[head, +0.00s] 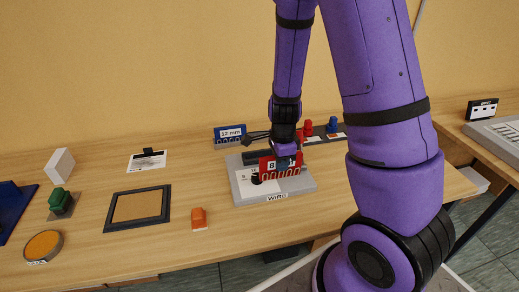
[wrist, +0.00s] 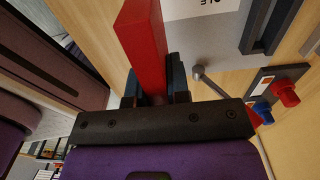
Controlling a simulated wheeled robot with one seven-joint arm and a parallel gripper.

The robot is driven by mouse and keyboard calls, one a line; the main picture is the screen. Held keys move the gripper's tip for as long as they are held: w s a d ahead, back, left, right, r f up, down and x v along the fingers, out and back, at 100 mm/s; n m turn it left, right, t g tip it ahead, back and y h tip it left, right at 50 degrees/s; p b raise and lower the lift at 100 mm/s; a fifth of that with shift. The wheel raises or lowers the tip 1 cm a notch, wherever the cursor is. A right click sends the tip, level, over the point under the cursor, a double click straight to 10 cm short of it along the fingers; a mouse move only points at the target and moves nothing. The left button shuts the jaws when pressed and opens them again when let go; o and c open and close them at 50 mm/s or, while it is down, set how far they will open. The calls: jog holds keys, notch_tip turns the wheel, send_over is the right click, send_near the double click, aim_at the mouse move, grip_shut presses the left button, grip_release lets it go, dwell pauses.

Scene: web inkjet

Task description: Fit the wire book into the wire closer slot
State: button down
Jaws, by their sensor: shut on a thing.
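The wire book is a red block with a white label and a row of loops along its lower edge (head: 280,172). It stands upright at the grey wire closer (head: 240,190), which carries a "WIRE" label on its front. In the wrist view the red book (wrist: 142,45) sticks out from between the fingers. My gripper (wrist: 158,88) is shut on the book; in the head view (head: 286,150) it reaches down from above. The slot is hidden behind the book, so I cannot tell whether the book is seated in it.
A "12 mm" blue book in a grey holder (head: 231,134) stands behind the closer. Red (head: 307,128) and blue (head: 333,124) knobs are at right. An orange block (head: 198,219), a dark-framed pad (head: 138,208) and a green-topped stamp (head: 61,201) lie at left. Table between is clear.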

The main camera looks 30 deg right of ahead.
jog(key=w+d, duration=0.1)
jog(key=w, duration=0.4)
jog(key=w+d+f, duration=0.1)
jog(key=w, duration=0.4)
jog(key=w+d, duration=0.1)
jog(key=w, duration=0.3)
jog(key=shift+w+f, duration=0.2)
jog(key=shift+w, duration=0.2)
jog(key=shift+s+f, duration=0.1)
jog(key=shift+f, duration=1.65)
jog(key=shift+f, duration=0.1)
jog(key=c, duration=1.5)
grip_release()
jog(key=o, duration=0.4)
